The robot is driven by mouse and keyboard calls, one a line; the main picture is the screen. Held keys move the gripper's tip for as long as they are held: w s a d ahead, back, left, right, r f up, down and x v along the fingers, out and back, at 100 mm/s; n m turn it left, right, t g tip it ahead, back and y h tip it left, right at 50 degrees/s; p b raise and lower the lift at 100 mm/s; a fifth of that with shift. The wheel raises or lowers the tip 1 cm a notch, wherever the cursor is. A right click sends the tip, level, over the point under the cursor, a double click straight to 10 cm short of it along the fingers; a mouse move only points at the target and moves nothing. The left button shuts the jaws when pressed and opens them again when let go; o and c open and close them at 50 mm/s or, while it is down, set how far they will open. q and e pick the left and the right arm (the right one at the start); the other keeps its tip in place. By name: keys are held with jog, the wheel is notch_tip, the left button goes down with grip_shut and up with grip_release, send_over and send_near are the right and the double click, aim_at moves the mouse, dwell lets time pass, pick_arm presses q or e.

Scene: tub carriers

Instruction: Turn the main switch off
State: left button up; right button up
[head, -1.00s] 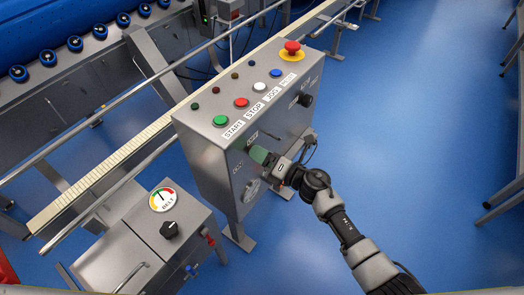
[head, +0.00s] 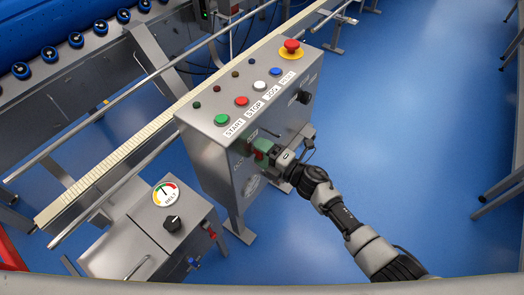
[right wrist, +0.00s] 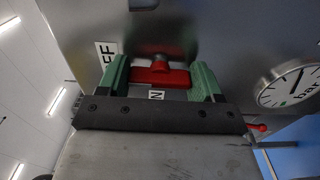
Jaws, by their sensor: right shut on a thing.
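The main switch is a red handle (right wrist: 160,76) on the front face of the grey control box (head: 215,160). In the right wrist view it lies level across the picture, on a round metal hub. A label ending in "FF" (right wrist: 106,50) is at its upper left, and a label showing "N" (right wrist: 156,95) is just below it. My right gripper (head: 262,150) is at the box front, its green fingers (right wrist: 160,80) on either side of the handle, shut on it. In the head view the fingers mostly hide the switch. My left gripper is not in view.
The box top carries green, red, white and blue buttons and a red emergency stop (head: 291,47). A black knob (head: 303,97) is on the front face, right of my gripper. A dial gauge (right wrist: 288,86) is beside the switch.

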dwell(0.3)
jog(key=o, duration=0.9)
jog(key=shift+o, duration=0.2)
jog(key=shift+d, duration=0.1)
jog(key=v, duration=1)
jog(key=shift+s+d, duration=0.25)
jog(key=shift+d, duration=0.05)
jog(key=shift+f, duration=0.1)
